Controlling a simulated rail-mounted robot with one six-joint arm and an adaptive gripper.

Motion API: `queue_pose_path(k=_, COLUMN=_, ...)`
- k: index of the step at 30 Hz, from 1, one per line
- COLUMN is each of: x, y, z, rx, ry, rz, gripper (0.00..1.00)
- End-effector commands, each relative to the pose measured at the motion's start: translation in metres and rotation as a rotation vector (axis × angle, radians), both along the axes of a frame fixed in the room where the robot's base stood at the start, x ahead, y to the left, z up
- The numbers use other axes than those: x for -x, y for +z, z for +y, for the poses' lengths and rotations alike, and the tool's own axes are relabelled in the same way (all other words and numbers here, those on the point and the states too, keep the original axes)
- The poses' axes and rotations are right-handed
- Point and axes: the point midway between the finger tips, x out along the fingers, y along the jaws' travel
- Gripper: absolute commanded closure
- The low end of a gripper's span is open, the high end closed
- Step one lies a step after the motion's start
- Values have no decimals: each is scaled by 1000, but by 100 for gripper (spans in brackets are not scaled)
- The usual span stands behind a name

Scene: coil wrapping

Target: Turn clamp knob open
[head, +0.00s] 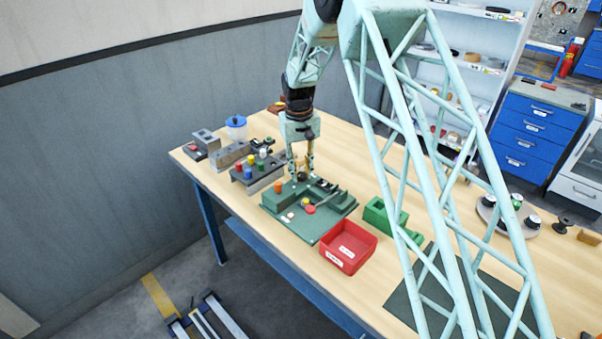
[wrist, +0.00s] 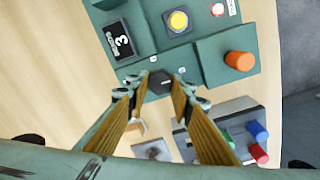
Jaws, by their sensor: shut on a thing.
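The dark clamp knob (wrist: 160,82) sits on the green fixture (wrist: 205,50), at its edge in the wrist view. My gripper (wrist: 158,88) points down with its two fingertips on either side of the knob, shut on it. In the head view my gripper (head: 301,172) is over the back of the green fixture (head: 332,228), with the dark knob (head: 302,177) small and partly hidden at the fingertips. I cannot tell how far the knob is turned.
The fixture carries an orange knob (wrist: 240,61), a yellow button (wrist: 178,21) and a display (wrist: 121,40) reading 3. A block with coloured pegs (head: 256,172) stands to the left. A red bin (head: 348,246) and a green block (head: 385,216) stand to the right.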

Motion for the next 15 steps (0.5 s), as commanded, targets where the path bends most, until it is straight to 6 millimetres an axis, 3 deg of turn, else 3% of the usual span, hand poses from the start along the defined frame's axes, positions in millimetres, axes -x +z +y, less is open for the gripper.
queue_pose_path(k=1, x=0, y=0, z=0, rx=0, ry=0, rz=0, gripper=89)
queue_pose_path(k=2, x=0, y=0, z=0, rx=0, ry=0, rz=0, gripper=78)
queue_pose_path(k=6, x=0, y=0, z=0, rx=0, ry=0, rz=0, gripper=65)
queue_pose_path(k=15, x=0, y=0, z=0, rx=0, ry=0, rz=0, gripper=65)
